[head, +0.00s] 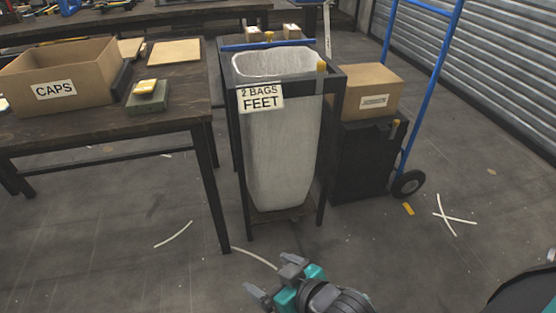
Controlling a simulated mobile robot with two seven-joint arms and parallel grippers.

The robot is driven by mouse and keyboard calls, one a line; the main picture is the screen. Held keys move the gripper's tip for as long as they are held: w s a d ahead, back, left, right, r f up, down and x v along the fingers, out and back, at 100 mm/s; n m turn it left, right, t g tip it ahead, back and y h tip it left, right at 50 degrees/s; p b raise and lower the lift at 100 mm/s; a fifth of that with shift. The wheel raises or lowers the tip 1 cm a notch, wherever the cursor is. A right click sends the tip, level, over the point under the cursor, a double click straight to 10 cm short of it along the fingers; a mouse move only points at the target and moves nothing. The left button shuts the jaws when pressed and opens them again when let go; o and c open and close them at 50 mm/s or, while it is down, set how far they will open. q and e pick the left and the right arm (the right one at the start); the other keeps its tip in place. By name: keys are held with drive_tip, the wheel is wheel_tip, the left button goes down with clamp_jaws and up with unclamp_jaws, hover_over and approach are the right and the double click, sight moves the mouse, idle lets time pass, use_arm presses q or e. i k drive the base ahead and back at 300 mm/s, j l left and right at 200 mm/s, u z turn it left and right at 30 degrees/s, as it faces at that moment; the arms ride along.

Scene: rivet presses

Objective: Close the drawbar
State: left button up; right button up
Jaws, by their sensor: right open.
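A grey-white bag (283,150) hangs in a dark metal frame (335,102), its mouth open at the top. A sign (261,98) reading "2 BAGS FEET" is on the frame's front left. A blue bar (240,47) lies across the back of the frame top, with a yellow-tipped piece beside it. I cannot tell which of these is the drawbar. My right gripper (273,278) is open and empty, low in front of the frame and apart from it. My left gripper is out of view.
A dark workbench (170,112) at left carries a CAPS box (62,78). A blue hand truck (428,98) stands at right, near a cardboard box (366,88) on a black box (366,160). Pale strips lie on the floor, which is otherwise clear in front.

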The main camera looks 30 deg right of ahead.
sight(269, 35)
drive_tip(key=i+l+u, duration=0.15)
drive_tip(key=l, duration=0.2)
drive_tip(key=i+l+u, duration=0.15)
drive_tip(key=l, duration=0.25)
drive_tip(key=i+l+u, duration=0.15)
drive_tip(key=l, duration=0.25)
